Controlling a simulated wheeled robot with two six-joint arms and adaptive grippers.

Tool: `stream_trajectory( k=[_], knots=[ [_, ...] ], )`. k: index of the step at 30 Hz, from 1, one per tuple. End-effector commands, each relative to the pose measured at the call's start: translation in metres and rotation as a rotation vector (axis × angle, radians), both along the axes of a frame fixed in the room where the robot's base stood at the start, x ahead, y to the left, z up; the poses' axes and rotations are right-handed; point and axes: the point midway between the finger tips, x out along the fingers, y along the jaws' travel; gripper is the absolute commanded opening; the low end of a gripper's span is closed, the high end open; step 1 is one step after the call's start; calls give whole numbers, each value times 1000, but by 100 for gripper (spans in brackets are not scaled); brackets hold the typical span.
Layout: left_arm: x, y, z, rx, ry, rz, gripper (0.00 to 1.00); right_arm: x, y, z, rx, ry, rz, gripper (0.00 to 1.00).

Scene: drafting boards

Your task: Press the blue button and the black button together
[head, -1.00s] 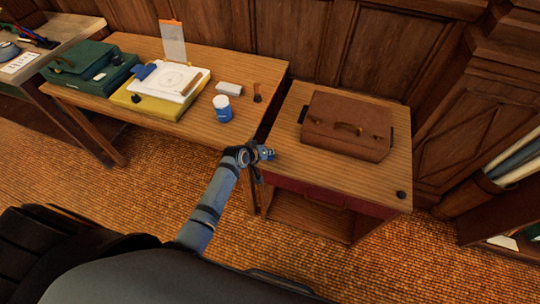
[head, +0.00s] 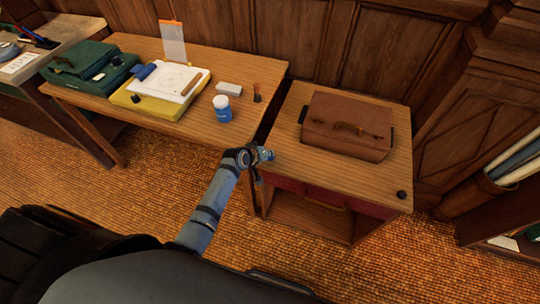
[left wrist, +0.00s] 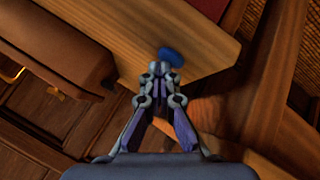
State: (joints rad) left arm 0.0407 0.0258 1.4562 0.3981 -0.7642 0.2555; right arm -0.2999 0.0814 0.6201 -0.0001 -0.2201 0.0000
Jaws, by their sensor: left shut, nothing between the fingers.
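The black button (head: 402,194) sits at the front right corner of the small right-hand table (head: 385,175). The blue button (left wrist: 172,57) shows in the left wrist view as a round blue disc near a corner of the wooden table top. In the head view my left gripper (head: 266,154) is over the table's front left corner and largely covers that spot. In the left wrist view its fingertips (left wrist: 160,68) are shut, empty, and just short of the blue button in the picture. I cannot tell whether they touch it. My right gripper is not in view.
A brown leather case (head: 345,125) lies at the back of the small table. The table front between the two corners is bare. The longer table on the left holds a blue-and-white jar (head: 222,108), a yellow board (head: 133,106) and a green case (head: 85,75).

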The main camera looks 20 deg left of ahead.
Motion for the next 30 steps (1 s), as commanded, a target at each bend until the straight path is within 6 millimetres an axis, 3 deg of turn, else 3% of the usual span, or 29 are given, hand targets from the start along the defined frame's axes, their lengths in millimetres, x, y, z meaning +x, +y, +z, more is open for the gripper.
stream_trajectory(
  k=[3,30],
  knots=[
    [-2,0,-2,0,5,-1,0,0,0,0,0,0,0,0],
    [-1,0,-2,0,5,0,0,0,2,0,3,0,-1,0]
  ],
)
